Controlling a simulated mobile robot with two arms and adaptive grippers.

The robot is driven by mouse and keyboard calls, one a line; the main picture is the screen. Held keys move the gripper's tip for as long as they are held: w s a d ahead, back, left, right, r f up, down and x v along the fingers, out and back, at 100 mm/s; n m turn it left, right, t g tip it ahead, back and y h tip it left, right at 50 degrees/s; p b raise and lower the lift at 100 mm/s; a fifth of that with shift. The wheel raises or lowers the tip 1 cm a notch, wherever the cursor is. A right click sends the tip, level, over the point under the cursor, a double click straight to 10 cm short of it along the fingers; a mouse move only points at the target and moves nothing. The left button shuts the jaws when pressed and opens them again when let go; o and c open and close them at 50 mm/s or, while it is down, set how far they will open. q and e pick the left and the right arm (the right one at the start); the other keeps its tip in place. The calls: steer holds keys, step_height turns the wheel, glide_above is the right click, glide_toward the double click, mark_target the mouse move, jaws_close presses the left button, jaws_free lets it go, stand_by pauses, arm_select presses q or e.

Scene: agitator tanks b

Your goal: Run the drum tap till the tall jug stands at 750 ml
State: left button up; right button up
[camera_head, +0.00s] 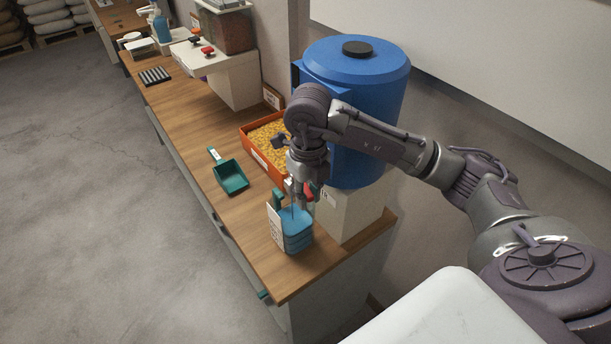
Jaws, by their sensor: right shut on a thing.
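The blue drum (370,75) with a black cap stands on a pale block (352,212) at the near end of the bench. A red tap handle (310,191) shows low at its front, partly covered by my right gripper (299,191). The right gripper points down and is shut on the red tap handle; its fingertips are small and partly hidden. Just below stands a blue-looking jug (298,233) with a white scale panel (275,226) on its left side. The scale marks are too small to read, and I cannot tell the level. My left gripper is out of view.
An orange-red tray (256,160) of yellow grains and a green scoop (230,176) lie farther along the wooden bench (207,143). A pale dispenser with red taps (208,51), a black rack (155,76) and a blue bottle (160,25) stand beyond. Floor at left is clear.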

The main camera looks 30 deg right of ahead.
stand_by(0.3)
steer(key=shift+d+b, duration=0.45)
steer(key=shift+d, duration=0.45)
jaws_close()
steer(key=shift+d+r, duration=0.1)
steer(key=shift+d, duration=0.05)
steer(key=shift+w+d, duration=0.1)
steer(key=shift+d, duration=0.05)
steer(key=o, duration=0.6)
jaws_free()
steer(key=shift+d, duration=0.1)
steer(key=o, duration=0.5)
steer(key=shift+d, duration=0.2)
steer(key=o, duration=0.7)
steer(key=shift+a, duration=0.2)
steer(key=shift+o, duration=0.2)
steer(key=shift+a, duration=0.1)
